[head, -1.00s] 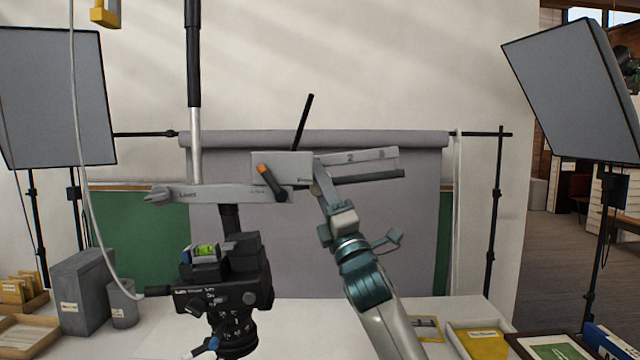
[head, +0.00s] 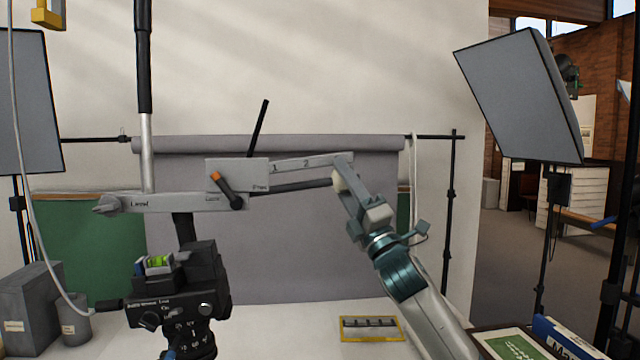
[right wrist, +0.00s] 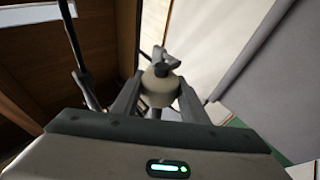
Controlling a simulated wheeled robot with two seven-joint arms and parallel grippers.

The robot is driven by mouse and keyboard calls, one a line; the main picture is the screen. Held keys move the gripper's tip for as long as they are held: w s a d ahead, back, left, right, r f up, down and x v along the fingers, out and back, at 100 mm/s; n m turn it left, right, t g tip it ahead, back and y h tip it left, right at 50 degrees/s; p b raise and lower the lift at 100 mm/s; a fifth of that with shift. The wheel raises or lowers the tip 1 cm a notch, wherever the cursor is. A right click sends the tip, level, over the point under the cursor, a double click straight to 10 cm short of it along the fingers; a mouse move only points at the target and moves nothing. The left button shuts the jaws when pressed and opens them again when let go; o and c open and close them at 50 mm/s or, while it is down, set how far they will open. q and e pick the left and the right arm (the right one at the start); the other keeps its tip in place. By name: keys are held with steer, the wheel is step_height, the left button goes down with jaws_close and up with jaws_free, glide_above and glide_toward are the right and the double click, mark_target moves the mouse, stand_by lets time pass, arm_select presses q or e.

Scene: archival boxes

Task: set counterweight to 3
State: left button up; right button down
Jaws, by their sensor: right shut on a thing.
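A grey scale bar (head: 322,161) sticks out to the right from a grey block (head: 228,173) on a horizontal camera arm (head: 165,203) in the head view. The numbers 1 and 2 show on it; its right end is partly behind my right gripper. A dark rod (head: 290,187) runs below it. My right gripper (head: 345,176) is shut on a cream, rounded counterweight (head: 338,181) at the right part of the rod, to the right of the 2. The right wrist view shows the counterweight (right wrist: 160,87) between the fingers. My left gripper is out of view.
An orange-tipped lever (head: 226,188) sits on the block. A black tripod head (head: 180,290) with a green level stands at the lower left. A softbox (head: 520,95) stands at the right. A yellow-framed tray (head: 372,338) lies on the white table.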

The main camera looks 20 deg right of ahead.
steer(key=shift+d, duration=0.2)
steer(key=c, duration=1)
jaws_free()
steer(key=shift+c, duration=0.2)
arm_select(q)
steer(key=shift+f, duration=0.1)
arm_select(e)
steer(key=shift+s+f, duration=0.1)
steer(key=shift+f, duration=0.05)
arm_select(q)
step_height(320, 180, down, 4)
steer(key=b, duration=0.4)
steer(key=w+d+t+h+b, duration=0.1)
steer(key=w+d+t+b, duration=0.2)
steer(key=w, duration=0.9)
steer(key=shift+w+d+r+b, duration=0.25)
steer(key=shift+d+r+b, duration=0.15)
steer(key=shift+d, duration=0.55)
arm_select(e)
steer(key=v, duration=1.7)
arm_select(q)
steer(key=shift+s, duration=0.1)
arm_select(e)
steer(key=shift+s, duration=0.15)
